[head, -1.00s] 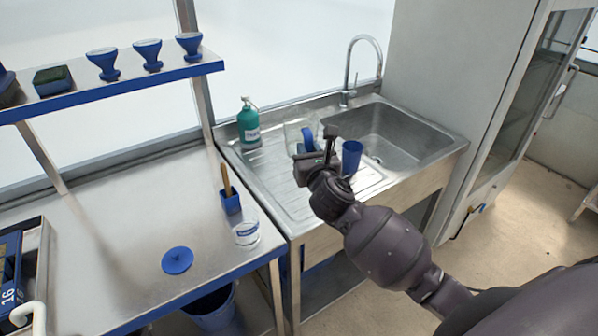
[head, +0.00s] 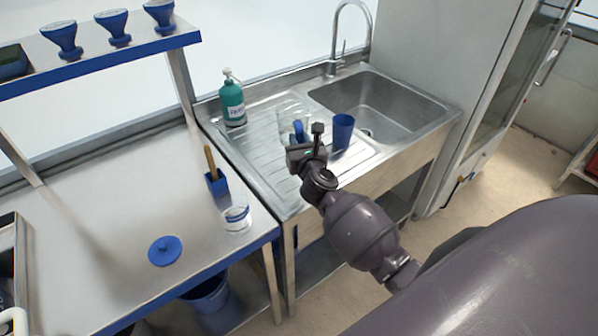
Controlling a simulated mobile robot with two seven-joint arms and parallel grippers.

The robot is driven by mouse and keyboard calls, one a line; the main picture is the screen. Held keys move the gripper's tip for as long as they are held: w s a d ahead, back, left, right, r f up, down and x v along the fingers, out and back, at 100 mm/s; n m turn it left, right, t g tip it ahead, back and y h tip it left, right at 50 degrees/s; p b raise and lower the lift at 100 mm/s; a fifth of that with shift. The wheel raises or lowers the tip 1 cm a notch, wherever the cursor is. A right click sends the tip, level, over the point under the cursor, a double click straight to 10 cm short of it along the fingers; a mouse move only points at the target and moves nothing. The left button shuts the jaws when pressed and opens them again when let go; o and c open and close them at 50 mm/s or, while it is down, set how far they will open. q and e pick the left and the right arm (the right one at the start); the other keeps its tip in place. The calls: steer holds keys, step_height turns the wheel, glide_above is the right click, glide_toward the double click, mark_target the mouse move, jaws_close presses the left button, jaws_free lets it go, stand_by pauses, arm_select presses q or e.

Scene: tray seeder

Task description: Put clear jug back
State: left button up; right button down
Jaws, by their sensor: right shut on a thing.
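The clear jug (head: 286,114) is see-through with a blue handle (head: 298,130). It is at the draining board of the steel sink unit, between the green soap bottle (head: 232,104) and the blue cup (head: 342,131). My right gripper (head: 308,142) is shut on the jug at its handle side, and the gripper hides part of the handle. I cannot tell whether the jug's base touches the board. My left gripper is not in view.
The sink bowl (head: 375,103) and tap (head: 336,40) are behind and right. On the left bench are a blue holder with a wooden handle (head: 216,182), a clear white-labelled tub (head: 237,219) and a blue lid (head: 165,251). A shelf (head: 95,65) holds blue funnel-like pieces.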

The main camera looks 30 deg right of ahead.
step_height(320, 180, down, 9)
steer(key=b, duration=0.4)
steer(key=shift+f, duration=0.1)
steer(key=shift+f+b, duration=0.1)
steer(key=shift+b, duration=0.2)
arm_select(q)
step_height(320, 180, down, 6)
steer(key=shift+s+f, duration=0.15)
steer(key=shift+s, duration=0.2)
arm_select(e)
steer(key=shift+f, duration=0.1)
steer(key=c, duration=1)
jaws_free()
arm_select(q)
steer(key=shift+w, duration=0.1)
